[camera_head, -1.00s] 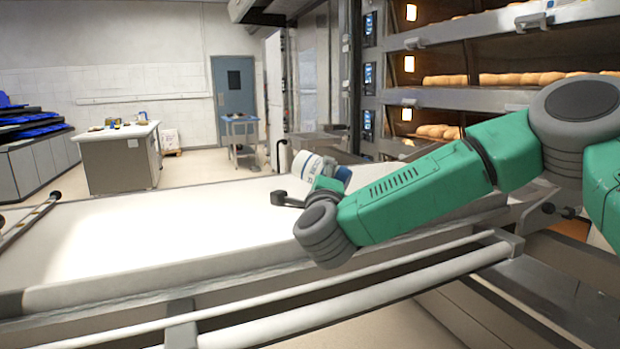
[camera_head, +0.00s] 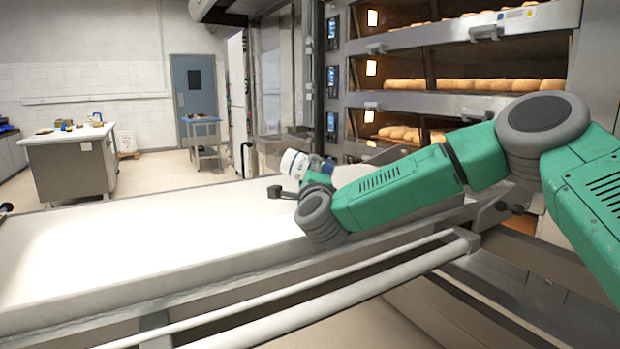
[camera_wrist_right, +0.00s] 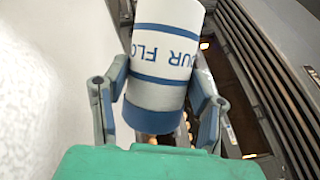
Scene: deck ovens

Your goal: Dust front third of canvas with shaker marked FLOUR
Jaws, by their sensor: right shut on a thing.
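The flour shaker (camera_wrist_right: 166,55) is white with blue bands and reads "FLO" and "OUR" upside down in the right wrist view. My right gripper (camera_wrist_right: 160,98) is shut on it, one finger on each side. In the head view the shaker (camera_head: 296,163) is tilted above the far right edge of the pale canvas (camera_head: 120,235), and the gripper is largely hidden behind my green right arm. The canvas surface is white and brightly lit, with no flour that I can make out.
Deck ovens with rows of loaves (camera_head: 480,85) stand at the right behind my arm. A metal rail (camera_head: 330,295) runs along the canvas's near side. A worktable (camera_head: 70,165) and a small blue-topped cart (camera_head: 203,140) stand at the back.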

